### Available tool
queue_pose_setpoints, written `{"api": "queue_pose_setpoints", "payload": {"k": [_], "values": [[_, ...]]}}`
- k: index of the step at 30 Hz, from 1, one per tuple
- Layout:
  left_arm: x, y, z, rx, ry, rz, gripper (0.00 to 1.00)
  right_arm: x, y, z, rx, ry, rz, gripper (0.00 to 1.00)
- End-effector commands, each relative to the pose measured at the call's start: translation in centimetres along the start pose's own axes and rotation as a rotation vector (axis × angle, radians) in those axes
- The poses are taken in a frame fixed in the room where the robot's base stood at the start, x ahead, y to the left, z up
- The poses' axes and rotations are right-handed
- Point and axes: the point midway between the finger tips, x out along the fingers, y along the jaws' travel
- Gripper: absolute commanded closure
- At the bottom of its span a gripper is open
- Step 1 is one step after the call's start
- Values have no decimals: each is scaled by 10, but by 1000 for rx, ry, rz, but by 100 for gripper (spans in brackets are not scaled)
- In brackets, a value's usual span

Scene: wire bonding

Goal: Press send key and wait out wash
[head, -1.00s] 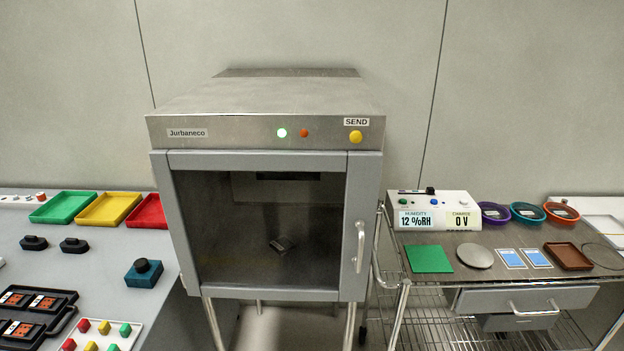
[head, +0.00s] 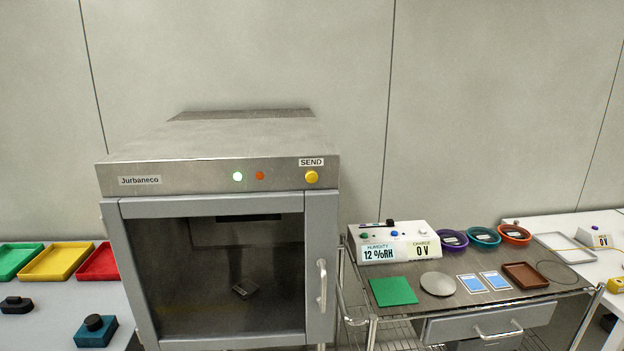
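The washer, a steel cabinet labelled Jurbaneco (head: 220,160), stands left of centre in the head view. Its glass door (head: 190,280) is shut, with a vertical handle (head: 322,285) on the right. A small dark part (head: 244,289) shows inside through the glass. The yellow send key (head: 311,177) sits on the front panel under the SEND label. A green lamp (head: 238,176) is lit, and an orange-red lamp (head: 260,175) beside it looks dimmer. Neither of my grippers is in view.
Green, yellow (head: 56,262) and red trays stand on the left bench.

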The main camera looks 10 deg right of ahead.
Motion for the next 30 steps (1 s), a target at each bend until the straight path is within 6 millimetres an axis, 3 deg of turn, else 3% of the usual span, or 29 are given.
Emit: {"api": "queue_pose_setpoints", "payload": {"k": [2,12,30], "values": [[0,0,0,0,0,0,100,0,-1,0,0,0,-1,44],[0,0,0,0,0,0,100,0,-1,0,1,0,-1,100],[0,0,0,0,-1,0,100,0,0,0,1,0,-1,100]]}}
